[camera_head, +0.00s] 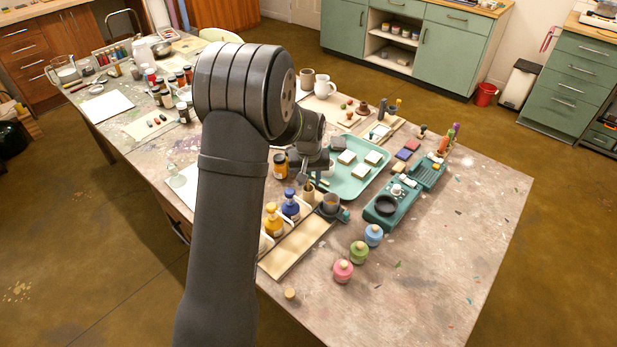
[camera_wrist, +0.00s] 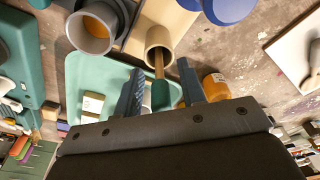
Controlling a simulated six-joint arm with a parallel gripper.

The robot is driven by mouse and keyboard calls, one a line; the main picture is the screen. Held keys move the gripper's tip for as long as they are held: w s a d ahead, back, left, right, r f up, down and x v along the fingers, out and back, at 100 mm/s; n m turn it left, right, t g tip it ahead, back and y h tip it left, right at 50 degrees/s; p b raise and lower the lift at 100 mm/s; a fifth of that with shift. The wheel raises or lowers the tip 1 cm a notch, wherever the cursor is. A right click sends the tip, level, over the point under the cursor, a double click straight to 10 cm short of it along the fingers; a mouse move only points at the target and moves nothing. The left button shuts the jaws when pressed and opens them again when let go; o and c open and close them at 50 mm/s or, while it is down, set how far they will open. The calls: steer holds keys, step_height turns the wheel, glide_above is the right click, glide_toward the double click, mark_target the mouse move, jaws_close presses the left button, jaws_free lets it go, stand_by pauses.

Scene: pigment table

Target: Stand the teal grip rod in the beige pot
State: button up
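The teal grip rod shows in the wrist view, with its teal grip (camera_wrist: 160,96) between the fingers and its wooden shaft (camera_wrist: 159,66) reaching into the mouth of the beige pot (camera_wrist: 153,37). How deep the shaft sits is hidden. My gripper (camera_wrist: 160,72) is open, with one finger on each side of the rod and a visible gap at both sides. In the head view the beige pot (camera_head: 308,193) stands below my gripper (camera_head: 313,178), beside the grey cup; the rod is small and partly hidden there.
A grey cup with orange content (camera_wrist: 92,32) stands close beside the pot. A blue bottle (camera_head: 290,207) and a yellow bottle (camera_head: 273,222) stand on the near side. A teal tray (camera_head: 350,190) with blocks and an amber jar (camera_head: 280,167) are near.

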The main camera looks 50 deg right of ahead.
steer(key=shift+r, duration=0.1)
step_height(320, 180, up, 12)
steer(key=s+a, duration=0.1)
stand_by(0.5)
steer(key=f, duration=0.8)
steer(key=w+d+f, duration=0.1)
steer(key=f, duration=0.3)
steer(key=shift+f, duration=0.2)
step_height(320, 180, up, 3)
steer(key=shift+f, duration=0.15)
steer(key=shift+r, duration=0.65)
